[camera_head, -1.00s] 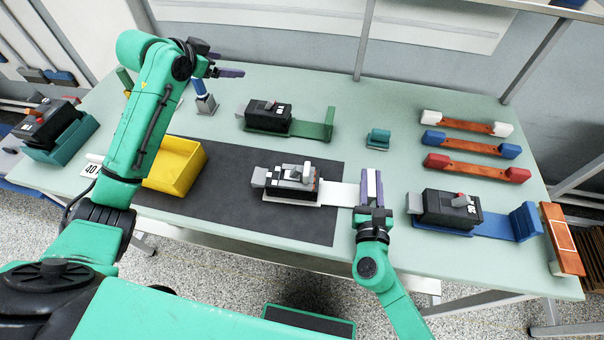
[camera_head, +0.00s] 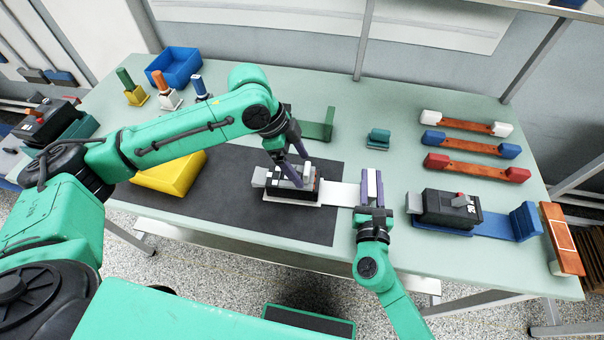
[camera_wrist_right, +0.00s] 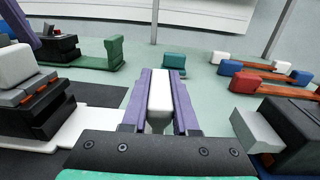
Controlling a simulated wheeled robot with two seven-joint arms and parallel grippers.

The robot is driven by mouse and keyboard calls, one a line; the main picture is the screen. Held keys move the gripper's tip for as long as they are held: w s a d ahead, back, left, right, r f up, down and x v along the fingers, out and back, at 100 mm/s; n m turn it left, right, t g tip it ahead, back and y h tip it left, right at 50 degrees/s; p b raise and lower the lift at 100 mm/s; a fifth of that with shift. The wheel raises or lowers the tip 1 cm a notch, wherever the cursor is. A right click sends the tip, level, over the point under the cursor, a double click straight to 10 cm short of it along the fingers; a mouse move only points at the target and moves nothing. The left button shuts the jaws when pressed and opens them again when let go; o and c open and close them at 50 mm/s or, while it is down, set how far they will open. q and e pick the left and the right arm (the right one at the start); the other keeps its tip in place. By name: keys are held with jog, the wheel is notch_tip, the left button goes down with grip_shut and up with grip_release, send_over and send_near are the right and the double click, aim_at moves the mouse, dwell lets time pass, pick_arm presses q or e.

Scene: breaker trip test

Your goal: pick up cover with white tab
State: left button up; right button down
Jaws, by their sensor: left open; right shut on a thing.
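The black breaker (camera_head: 312,190) with a grey-white top piece and an upright white tab (camera_head: 307,172) sits on a white stand (camera_head: 338,193) on the dark mat. The tab shows large at the left of the right wrist view (camera_wrist_right: 14,64). Which part is the loose cover is hard to tell. My left gripper (camera_head: 298,170) is open, pointing down at the breaker's top, its fingers around the tab area; contact is unclear. My right gripper (camera_head: 372,186) is shut on the white upright end plate (camera_wrist_right: 160,92) of the stand.
A green-stand breaker (camera_head: 317,131) is behind, partly hidden by my left arm. A blue-stand breaker (camera_head: 450,208) stands right. A yellow bin (camera_head: 172,174) lies left, a blue bin (camera_head: 175,66) back left. Orange bars with coloured ends (camera_head: 465,146) lie back right.

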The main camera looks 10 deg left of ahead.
pick_arm(q)
jog(key=shift+x, duration=1.05)
grip_shut()
notch_tip(320, 180, up, 18)
pick_arm(e)
jog(key=c, duration=0.6)
grip_release()
